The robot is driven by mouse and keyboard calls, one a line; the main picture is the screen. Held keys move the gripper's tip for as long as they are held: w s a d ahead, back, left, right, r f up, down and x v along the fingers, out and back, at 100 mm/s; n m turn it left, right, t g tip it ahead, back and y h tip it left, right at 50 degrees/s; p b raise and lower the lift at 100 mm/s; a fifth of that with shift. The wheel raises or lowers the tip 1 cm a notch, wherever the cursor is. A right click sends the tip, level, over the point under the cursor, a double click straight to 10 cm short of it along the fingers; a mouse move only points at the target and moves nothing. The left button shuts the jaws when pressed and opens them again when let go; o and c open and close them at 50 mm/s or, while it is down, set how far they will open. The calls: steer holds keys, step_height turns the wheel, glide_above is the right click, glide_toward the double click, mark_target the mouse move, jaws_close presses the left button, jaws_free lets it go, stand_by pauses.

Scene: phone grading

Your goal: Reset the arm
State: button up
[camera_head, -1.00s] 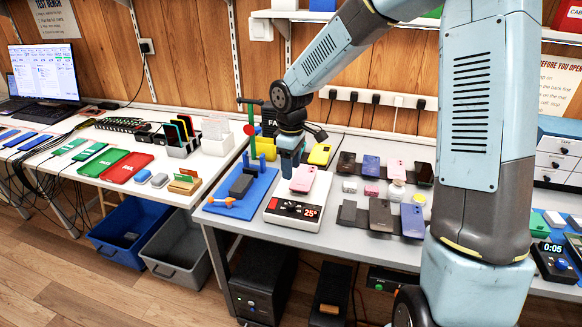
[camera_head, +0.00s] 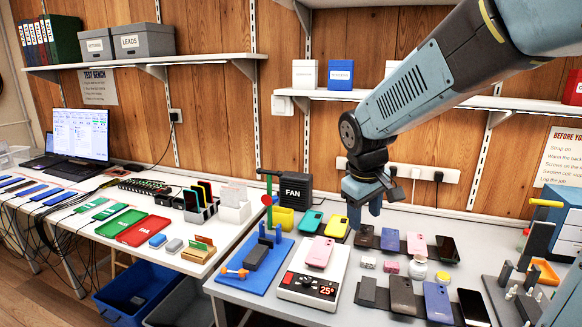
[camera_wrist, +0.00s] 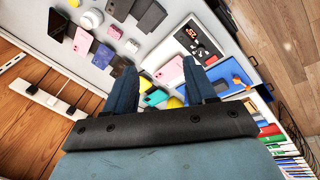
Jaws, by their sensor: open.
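My gripper (camera_head: 363,195) hangs above the workbench, over the area between the yellow phone (camera_head: 337,226) and the row of dark phones. In the wrist view its two blue fingers (camera_wrist: 163,92) stand wide apart with nothing between them. A pink phone (camera_head: 320,252) lies on the white heating plate (camera_head: 338,270), which has a red "25" readout. The plate also shows in the wrist view (camera_wrist: 190,35). My gripper is clear of the phones and the plate.
Several phones lie on dark pads at right, with a white jar (camera_head: 418,267) among them. A blue fixture mat (camera_head: 240,283) lies left of the plate. A black fan box (camera_head: 292,190) stands behind. A wall shelf (camera_head: 400,98) runs behind my arm.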

steer(key=s+d+r+m+t, duration=0.1)
steer(key=s+d+r+m, duration=0.2)
steer(key=s, duration=0.4)
steer(key=s+d+r+m+t+y, duration=0.1)
steer(key=s+d+r+m+t, duration=0.1)
steer(key=s, duration=0.6)
steer(key=shift+s+d+r+m, duration=0.25)
steer(key=shift+d+r+m, duration=0.5)
steer(key=shift+d, duration=0.3)
